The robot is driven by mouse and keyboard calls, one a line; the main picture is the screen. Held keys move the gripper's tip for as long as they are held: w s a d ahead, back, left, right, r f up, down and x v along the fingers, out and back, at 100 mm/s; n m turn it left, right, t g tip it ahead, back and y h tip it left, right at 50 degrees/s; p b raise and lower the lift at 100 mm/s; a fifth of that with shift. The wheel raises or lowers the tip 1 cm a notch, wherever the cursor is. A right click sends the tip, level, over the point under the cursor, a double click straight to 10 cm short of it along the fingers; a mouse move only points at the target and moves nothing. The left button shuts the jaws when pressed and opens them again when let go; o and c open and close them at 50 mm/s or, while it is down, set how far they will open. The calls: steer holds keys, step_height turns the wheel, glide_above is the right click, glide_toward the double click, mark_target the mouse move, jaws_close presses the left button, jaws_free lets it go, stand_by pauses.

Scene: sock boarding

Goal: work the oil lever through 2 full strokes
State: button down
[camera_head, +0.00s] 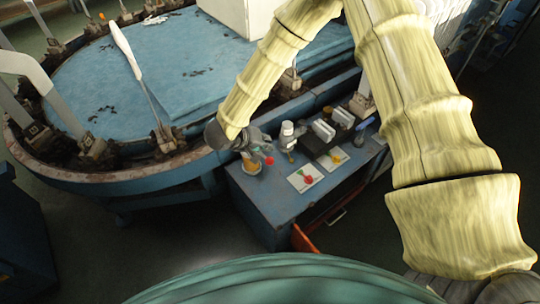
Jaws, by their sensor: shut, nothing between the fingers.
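My gripper (264,149) is at the end of my bent arm, above the left end of the blue bench. It is shut with nothing visible in it, and it shows small. A small red knob (269,160) shows right below the fingertips; it looks like the end of the oil lever. I cannot tell whether the fingers touch it. A small yellowish pot (251,168), likely the oiler, stands on the bench just left of the knob. The lever's shaft is too small or hidden to make out.
The blue bench (262,195) also carries a white-capped bottle (287,134), a white plate with red and green parts (305,178) and one with a yellow part (333,160). The round blue machine table (190,60) with upright boards stands behind.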

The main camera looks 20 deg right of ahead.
step_height(320, 180, up, 3)
steer(key=shift+w+f+p, duration=0.15)
steer(key=shift+f+p, duration=0.05)
steer(key=shift+p, duration=0.9)
